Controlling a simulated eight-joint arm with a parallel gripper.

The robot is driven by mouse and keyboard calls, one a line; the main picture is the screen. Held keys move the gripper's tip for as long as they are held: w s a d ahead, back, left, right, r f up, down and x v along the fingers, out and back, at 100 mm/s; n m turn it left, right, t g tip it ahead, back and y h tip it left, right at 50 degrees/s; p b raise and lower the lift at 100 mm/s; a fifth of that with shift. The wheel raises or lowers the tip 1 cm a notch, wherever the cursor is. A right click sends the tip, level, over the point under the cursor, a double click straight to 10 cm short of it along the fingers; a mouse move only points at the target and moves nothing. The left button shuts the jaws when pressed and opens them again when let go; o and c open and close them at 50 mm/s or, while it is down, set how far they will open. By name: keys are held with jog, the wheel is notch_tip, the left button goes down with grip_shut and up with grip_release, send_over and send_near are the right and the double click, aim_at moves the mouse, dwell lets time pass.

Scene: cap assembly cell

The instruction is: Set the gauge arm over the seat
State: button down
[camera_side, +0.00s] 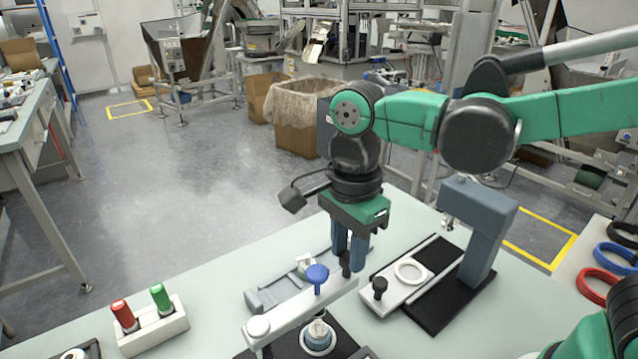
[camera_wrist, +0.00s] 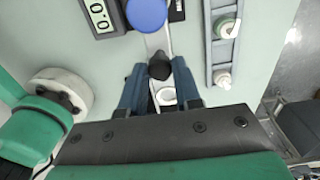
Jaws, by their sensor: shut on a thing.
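The gauge arm (camera_side: 290,312) is a pale flat bar with a white round pivot (camera_side: 258,327) at its left end. A blue round dial top (camera_side: 317,273) stands on it and also shows in the wrist view (camera_wrist: 146,13). My gripper (camera_side: 347,262) is shut on the black knob (camera_wrist: 159,66) at the bar's free end; the fingers partly hide it. The seat (camera_side: 318,338), a round metal-and-white holder on a black base, stands in front of the bar in the side view. The bar appears behind the seat, not over it. The wrist view does not clearly show the seat.
A grey fixture (camera_side: 270,297) with a small pale part lies behind the bar. Right stand a slide with a white ring (camera_side: 410,270) and a blue-grey press (camera_side: 482,230). A white block (camera_side: 150,330) holds red and green handles. A 0.0 display (camera_wrist: 100,16) sits beside the dial.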

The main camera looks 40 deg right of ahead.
jog(key=shift+s, duration=0.2)
dwell(0.3)
jog(key=c, duration=0.6)
grip_release()
jog(key=shift+r, duration=2.85)
jog(key=d+f+n+t, duration=0.2)
jog(key=d+n, duration=0.3)
jog(key=n, duration=0.4)
jog(key=d+f+n+t, duration=0.3)
jog(key=d+n+t, duration=0.2)
jog(key=n, duration=0.3)
jog(key=shift+d+f+n, duration=0.15)
jog(key=shift+d+n, duration=0.1)
jog(key=shift+n, duration=0.15)
